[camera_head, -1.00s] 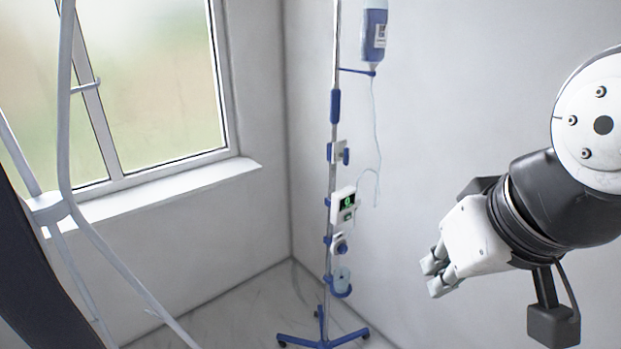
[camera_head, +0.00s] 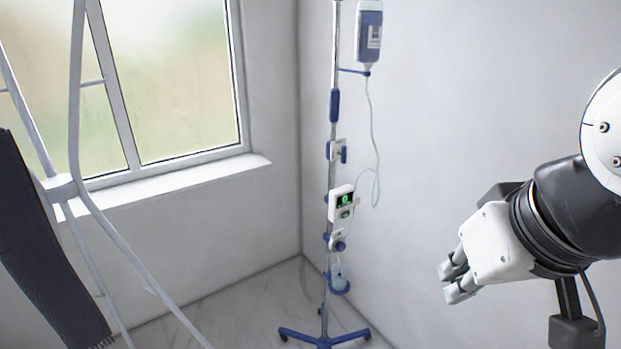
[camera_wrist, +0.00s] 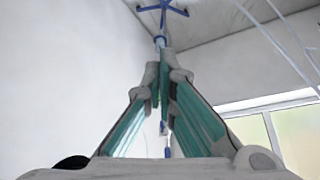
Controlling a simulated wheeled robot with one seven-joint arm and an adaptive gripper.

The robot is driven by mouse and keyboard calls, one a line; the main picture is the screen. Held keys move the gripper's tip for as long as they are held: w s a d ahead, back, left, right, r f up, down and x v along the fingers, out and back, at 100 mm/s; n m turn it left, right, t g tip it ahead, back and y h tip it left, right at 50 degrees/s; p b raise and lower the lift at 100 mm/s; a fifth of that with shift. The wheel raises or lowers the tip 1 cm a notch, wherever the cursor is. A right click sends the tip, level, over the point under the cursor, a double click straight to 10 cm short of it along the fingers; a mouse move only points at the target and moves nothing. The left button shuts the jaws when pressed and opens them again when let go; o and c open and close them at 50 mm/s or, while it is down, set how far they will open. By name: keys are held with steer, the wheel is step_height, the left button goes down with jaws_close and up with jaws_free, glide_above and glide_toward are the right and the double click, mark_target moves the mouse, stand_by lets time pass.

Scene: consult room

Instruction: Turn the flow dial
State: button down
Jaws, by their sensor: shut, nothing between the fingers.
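An IV pole (camera_head: 331,170) stands near the room's corner. A white pump box with a green display (camera_head: 343,202) is clamped partway up it. Just below, a small white unit with a dark blue round knob (camera_head: 340,246) looks like the flow dial; its marks are too small to read. My gripper (camera_head: 451,282) is right of the pole, apart from it, fingers pointing left and down, shut and empty. In the wrist view my gripper (camera_wrist: 160,85) has its fingertips together, with the pole's blue base (camera_wrist: 161,9) beyond, upside down; the dial cannot be made out there.
A blue-labelled bottle (camera_head: 369,38) hangs high on the pole, its thin tube looping right of the pump. A cup sits in a blue ring (camera_head: 341,290) below the knob. A pale stand with a dark cloth (camera_head: 45,250) is at left. Space between gripper and pole looks clear.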

mark_target(342, 248)
steer(key=c, duration=2.3)
jaws_free()
